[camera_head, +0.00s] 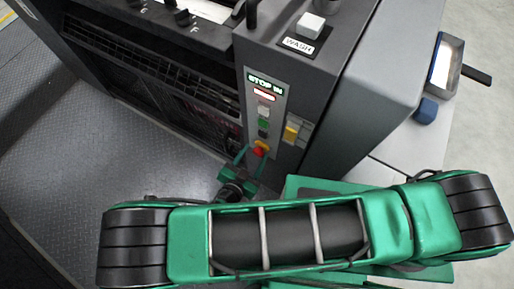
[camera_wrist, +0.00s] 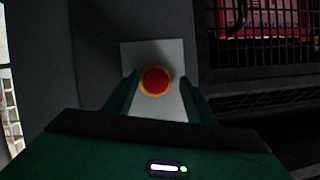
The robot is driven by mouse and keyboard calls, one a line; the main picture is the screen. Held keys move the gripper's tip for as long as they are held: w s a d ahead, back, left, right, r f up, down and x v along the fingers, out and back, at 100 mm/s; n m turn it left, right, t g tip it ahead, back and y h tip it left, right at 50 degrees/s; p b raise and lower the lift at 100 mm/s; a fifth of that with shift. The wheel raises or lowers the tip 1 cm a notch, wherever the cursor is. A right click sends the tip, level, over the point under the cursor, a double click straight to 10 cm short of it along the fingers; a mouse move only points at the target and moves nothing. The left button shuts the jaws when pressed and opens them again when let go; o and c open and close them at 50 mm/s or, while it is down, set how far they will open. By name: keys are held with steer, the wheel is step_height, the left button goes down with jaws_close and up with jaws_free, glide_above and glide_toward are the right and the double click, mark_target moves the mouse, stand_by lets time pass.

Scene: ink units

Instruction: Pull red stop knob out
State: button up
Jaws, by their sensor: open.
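The red stop knob (camera_wrist: 156,81) has a yellow ring around it and sits on a pale plate (camera_wrist: 165,50) on the dark machine wall. In the head view the knob (camera_head: 259,151) is at the bottom of a light control panel with a lit "STOP IN" sign (camera_head: 265,82). My gripper (camera_wrist: 158,86) is open, with one green finger on each side of the knob in the wrist view. In the head view my gripper (camera_head: 252,160) is at the panel's lower end. I cannot tell whether the fingers touch the knob.
Above the knob are a green button (camera_head: 263,124) and other small buttons. A yellow switch (camera_head: 291,131) is to the right. A white WASH button (camera_head: 310,25) is on top of the machine. A dark grille (camera_wrist: 265,80) lies right of the knob. Textured floor (camera_head: 90,150) is clear at left.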

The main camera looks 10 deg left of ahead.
steer(key=shift+w+d, duration=0.2)
steer(key=shift+d, duration=0.1)
steer(key=c, duration=0.3)
steer(key=shift+w, duration=0.1)
jaws_close()
steer(key=shift+s+a, duration=0.35)
steer(key=shift+s, duration=0.45)
steer(key=shift+o, duration=1.5)
jaws_free()
